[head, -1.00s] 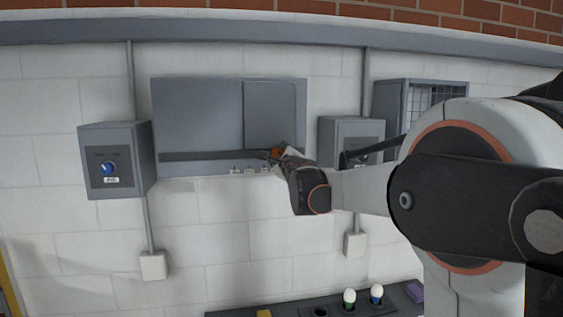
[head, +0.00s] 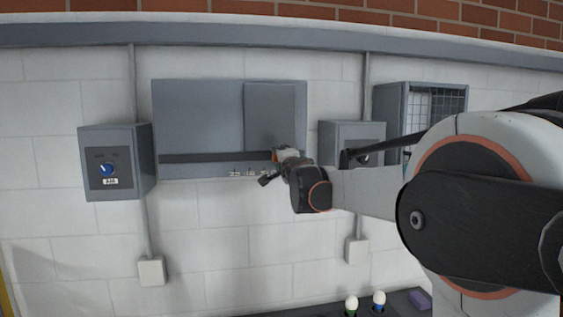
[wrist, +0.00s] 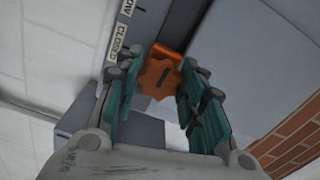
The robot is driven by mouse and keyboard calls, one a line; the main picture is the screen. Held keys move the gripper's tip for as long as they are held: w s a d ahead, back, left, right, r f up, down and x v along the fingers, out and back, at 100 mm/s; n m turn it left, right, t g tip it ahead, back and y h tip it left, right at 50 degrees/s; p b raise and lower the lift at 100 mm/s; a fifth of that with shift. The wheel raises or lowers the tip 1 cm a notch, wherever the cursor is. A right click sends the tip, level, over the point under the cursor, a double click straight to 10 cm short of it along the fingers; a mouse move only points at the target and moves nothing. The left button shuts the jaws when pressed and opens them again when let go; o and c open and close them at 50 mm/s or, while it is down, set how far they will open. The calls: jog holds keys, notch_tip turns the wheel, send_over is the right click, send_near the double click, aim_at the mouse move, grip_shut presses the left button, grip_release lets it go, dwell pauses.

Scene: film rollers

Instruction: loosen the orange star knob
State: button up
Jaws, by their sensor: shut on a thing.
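The orange star knob (wrist: 158,80) sits between the two fingers of my gripper (wrist: 160,84) in the wrist view, with a dark slot mark on its face. The fingers close on its sides. An orange block shows just behind the knob. In the head view my gripper (head: 277,163) is at the lower right of the grey wall panel (head: 200,115). A label reading CLOSED (wrist: 119,42) is beside the knob in the wrist view.
A grey box with a blue knob (head: 106,169) hangs on the left. Another grey box (head: 345,133) is just right of my gripper. A wire-mesh cabinet (head: 425,103) is further right. A shelf with bulbs (head: 379,297) lies below.

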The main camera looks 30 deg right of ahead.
jog(key=shift+f+n, duration=0.1)
jog(key=shift+n, duration=0.4)
jog(key=o, duration=1)
jog(key=shift+a, duration=0.1)
jog(key=shift+o, duration=0.2)
jog(key=v, duration=0.7)
jog(key=shift+s, duration=0.3)
jog(key=shift+a, duration=0.15)
